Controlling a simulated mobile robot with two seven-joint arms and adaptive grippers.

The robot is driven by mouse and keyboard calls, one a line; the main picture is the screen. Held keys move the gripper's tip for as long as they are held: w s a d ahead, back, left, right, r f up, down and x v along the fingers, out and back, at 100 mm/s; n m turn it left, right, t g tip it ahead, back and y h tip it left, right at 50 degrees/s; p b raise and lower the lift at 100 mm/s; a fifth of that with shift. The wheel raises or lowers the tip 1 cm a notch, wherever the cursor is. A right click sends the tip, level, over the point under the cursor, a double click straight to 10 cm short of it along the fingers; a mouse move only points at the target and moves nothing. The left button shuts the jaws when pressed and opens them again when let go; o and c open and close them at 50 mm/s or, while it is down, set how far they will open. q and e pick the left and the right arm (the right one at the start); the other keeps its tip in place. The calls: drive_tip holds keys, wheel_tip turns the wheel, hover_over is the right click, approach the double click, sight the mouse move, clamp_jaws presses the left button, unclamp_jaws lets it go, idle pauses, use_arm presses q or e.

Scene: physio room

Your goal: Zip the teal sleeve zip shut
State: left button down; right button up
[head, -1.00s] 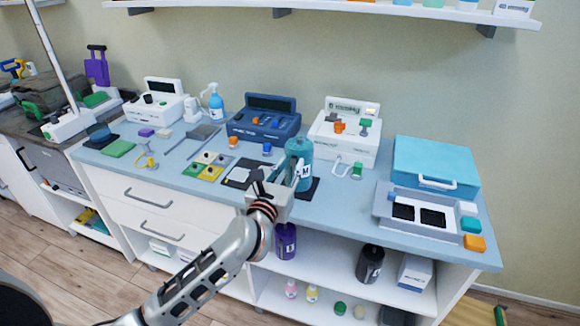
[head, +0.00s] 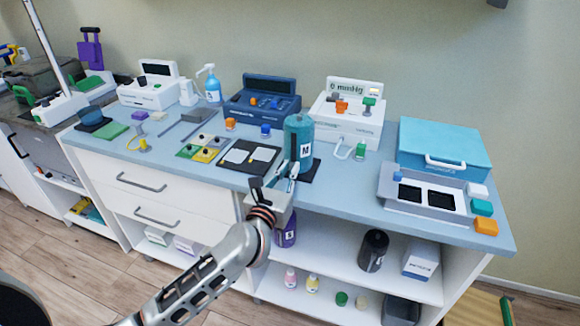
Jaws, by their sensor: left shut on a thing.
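The teal sleeve (head: 299,132) stands upright on a dark mat (head: 311,173) near the front edge of the blue worktop, with a white label marked M on its front. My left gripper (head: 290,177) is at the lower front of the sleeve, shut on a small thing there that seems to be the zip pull. The fingers cover the pull and part of the sleeve's lower front, so I cannot see how far the zip is closed. My right gripper is not in view.
A black mat with white pads (head: 249,157) lies left of the sleeve. A navy device box (head: 262,104) and a white pressure device (head: 347,120) stand behind. A grey tray (head: 431,196) and a teal case (head: 442,147) are at the right. Open shelves are below.

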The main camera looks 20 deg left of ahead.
use_arm(q)
drive_tip(key=c, duration=2.1)
unclamp_jaws()
drive_tip(key=shift+f, duration=0.4)
drive_tip(key=shift+r, duration=0.15)
drive_tip(key=s, duration=1.2)
drive_tip(key=shift+a, duration=0.2)
